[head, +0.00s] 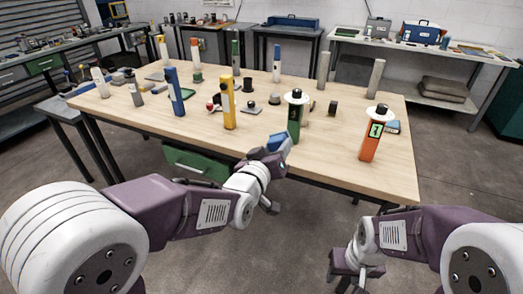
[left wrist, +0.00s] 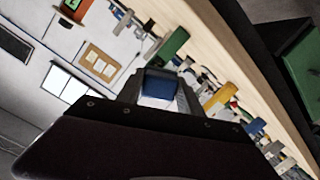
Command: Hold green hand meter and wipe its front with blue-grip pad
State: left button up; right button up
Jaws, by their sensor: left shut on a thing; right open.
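The green hand meter (head: 294,120) stands upright near the table's front edge, with a white and black round top; a green object also shows in the left wrist view (left wrist: 170,46), but I cannot tell if it is the same one. My left gripper (head: 271,152) is shut on a blue block, which looks like the blue-grip pad (left wrist: 158,85). The block (head: 278,142) is just left of and in front of the meter's lower part; I cannot tell whether they touch. My right gripper (head: 352,266) is open and empty, below the table's front right.
An orange meter (head: 370,140) stands right of the green one, and a yellow one (head: 229,105) to its left. Several other upright devices and small parts cover the wooden table (head: 335,158). A green drawer (head: 196,163) hangs under its front edge.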

aim_at(282, 137)
pick_arm(q)
jog(key=shift+r+t, duration=0.1)
jog(key=shift+t, duration=0.2)
jog(key=shift+w+d, duration=0.1)
jog(key=shift+w, duration=0.1)
jog(key=shift+r+p+x, duration=0.1)
jog(key=shift+p+x, duration=0.3)
jog(key=shift+x, duration=0.75)
jog(key=shift+r+p+x, duration=0.15)
jog(key=shift+p+x, duration=0.2)
jog(key=shift+x, duration=0.75)
